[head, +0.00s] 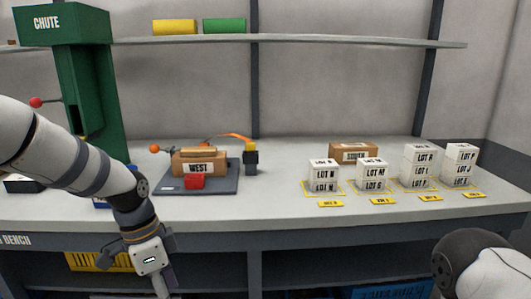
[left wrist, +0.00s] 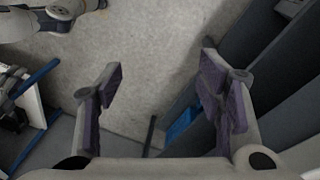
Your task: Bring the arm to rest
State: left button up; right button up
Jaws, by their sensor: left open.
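My left arm comes in from the left in the head view and hangs down in front of the bench, its wrist low at the bottom edge. In the left wrist view my left gripper (left wrist: 162,78) is open, its two dark-padded fingers wide apart with nothing between them. Below it are pale floor and dark frame parts. Its fingers cannot be made out clearly in the head view. Only a rounded part of my right arm shows at the bottom right of the head view; its gripper is out of sight.
The grey bench (head: 270,213) carries a green chute (head: 92,85), a box marked WEST (head: 199,169) on a dark plate, and several stacked white lot boxes (head: 418,166). A yellow crate (head: 90,262) sits beneath the bench.

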pick_arm(q)
jog(key=s+d+f+n+g, duration=0.1)
jog(key=s+f+n, duration=0.5)
jog(key=s+f, duration=1.1)
jog(key=s+a+f+n+y, duration=0.1)
jog(key=s+a+n, duration=0.1)
jog(key=s, duration=0.8)
jog(key=s+a+f+n, duration=0.2)
jog(key=s+n, duration=0.3)
jog(key=s, duration=0.6)
jog(key=shift+s+a+g+y, duration=0.25)
jog(key=shift+g+y, duration=0.05)
jog(key=shift+y, duration=0.1)
